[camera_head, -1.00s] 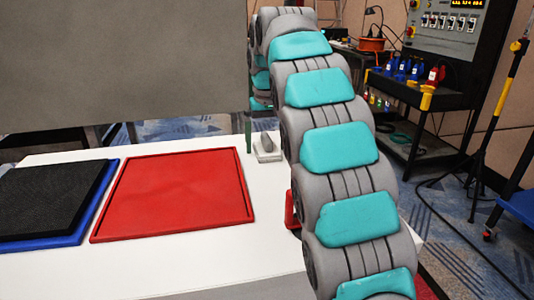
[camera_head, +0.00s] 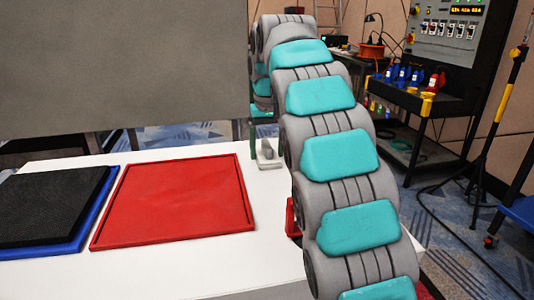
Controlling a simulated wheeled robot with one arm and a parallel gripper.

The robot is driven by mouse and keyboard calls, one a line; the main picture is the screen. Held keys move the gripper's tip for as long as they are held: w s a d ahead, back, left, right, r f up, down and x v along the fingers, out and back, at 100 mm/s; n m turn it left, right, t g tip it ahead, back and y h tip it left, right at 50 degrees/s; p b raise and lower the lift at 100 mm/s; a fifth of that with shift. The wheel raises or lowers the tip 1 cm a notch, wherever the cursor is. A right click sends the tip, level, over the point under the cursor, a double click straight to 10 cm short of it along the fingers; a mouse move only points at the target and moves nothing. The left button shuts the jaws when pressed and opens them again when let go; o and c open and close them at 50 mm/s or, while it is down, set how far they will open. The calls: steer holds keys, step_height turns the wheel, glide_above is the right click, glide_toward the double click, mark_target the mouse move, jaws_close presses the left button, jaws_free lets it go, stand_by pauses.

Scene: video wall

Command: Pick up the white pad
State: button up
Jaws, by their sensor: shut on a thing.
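The small white pad (camera_head: 270,163) is at the back right of the white table, right of the red tray. A grey rounded thing shows on or just above it. The exact contact is too small to see, and my arm links hide part of the right side. I cannot tell whether the pad is clear of the table.
The red tray (camera_head: 180,197) and a black pad (camera_head: 50,205) on a blue tray (camera_head: 92,225) lie on the white table (camera_head: 215,262). A small red object (camera_head: 293,217) is beside my arm. A large grey panel (camera_head: 120,65) blocks the upper left.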

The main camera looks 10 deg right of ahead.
mark_target(265, 145)
steer(key=shift+r, duration=0.1)
steer(key=shift+r, duration=0.7)
step_height(265, 145, up, 2)
steer(key=shift+r+p, duration=0.1)
steer(key=shift+p, duration=0.65)
steer(key=shift+s+a+b, duration=0.3)
steer(key=shift+s, duration=0.3)
steer(key=s+a, duration=0.2)
steer(key=s, duration=0.2)
steer(key=s+a+b, duration=0.1)
steer(key=s+a, duration=0.1)
steer(key=s, duration=0.2)
steer(key=s+a+r, duration=0.1)
steer(key=s+a, duration=0.1)
steer(key=s, duration=0.3)
steer(key=shift+a+r+b, duration=0.1)
steer(key=shift+a+b, duration=0.3)
steer(key=o, duration=0.9)
steer(key=shift+c, duration=0.2)
steer(key=c, duration=0.7)
steer(key=shift+o, duration=0.2)
